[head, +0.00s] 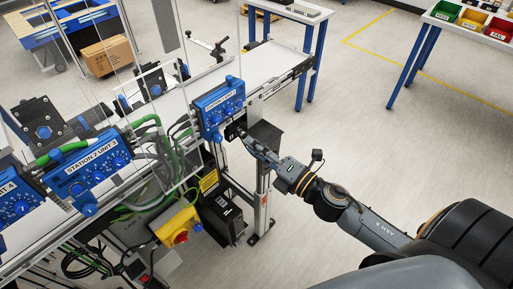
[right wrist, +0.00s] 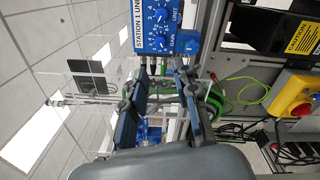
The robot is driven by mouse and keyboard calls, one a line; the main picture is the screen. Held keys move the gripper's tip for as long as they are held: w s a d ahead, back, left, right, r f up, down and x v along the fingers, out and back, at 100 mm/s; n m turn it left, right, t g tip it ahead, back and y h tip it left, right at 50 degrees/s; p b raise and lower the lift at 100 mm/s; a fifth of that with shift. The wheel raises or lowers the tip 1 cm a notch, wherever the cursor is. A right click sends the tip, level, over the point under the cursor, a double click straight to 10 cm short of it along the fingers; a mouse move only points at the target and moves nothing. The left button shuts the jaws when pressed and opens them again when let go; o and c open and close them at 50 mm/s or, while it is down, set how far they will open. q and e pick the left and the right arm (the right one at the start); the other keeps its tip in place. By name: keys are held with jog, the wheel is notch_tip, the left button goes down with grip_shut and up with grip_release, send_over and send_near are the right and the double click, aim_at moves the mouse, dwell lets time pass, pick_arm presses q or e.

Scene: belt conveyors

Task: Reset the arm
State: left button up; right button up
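My right arm (head: 370,226) reaches in from the lower right of the head view toward the conveyor. My right gripper (head: 245,138) is at the conveyor's front edge, just below and right of the blue Station 1 unit (head: 219,106). In the right wrist view my right gripper (right wrist: 161,72) shows two fingers apart with no object held between them. The blue unit also shows there (right wrist: 155,27), beyond the fingertips; I cannot tell whether they touch anything. My left gripper is not in view.
The conveyor belt (head: 267,63) runs along the left, with more blue units such as Station 2 (head: 87,170). Green cables hang between them. A yellow box with a red button (head: 179,228) sits below. The floor (head: 345,130) on the right is clear up to a table with coloured bins (head: 470,18).

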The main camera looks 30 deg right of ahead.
dwell(0.5)
jog(key=s+d+f+m+g+h+b, duration=0.1)
jog(key=s+d+f+m+g+h, duration=0.2)
jog(key=f, duration=0.9)
jog(key=s+d+f+m+g+h, duration=0.1)
jog(key=s+d+f+m, duration=0.15)
jog(key=f+m, duration=0.65)
jog(key=s+d+f+m+g+h+b, duration=0.1)
jog(key=d+f+g+h, duration=0.15)
jog(key=f, duration=1.25)
jog(key=s+f+m+g, duration=0.4)
jog(key=s+f+m, duration=0.1)
jog(key=s+f, duration=0.9)
jog(key=s+a+f+m+g, duration=0.2)
jog(key=s+f, duration=0.1)
jog(key=s, duration=0.3)
jog(key=s+a+f+m+g+b, duration=0.1)
jog(key=s+a+f+m, duration=0.1)
jog(key=s+f, duration=0.2)
jog(key=s+a+f+m+g, duration=0.1)
jog(key=s+f, duration=0.3)
jog(key=s, duration=0.5)
jog(key=shift+a+m+g+b, duration=0.4)
jog(key=shift+a+g, duration=0.35)
jog(key=shift+g, duration=0.1)
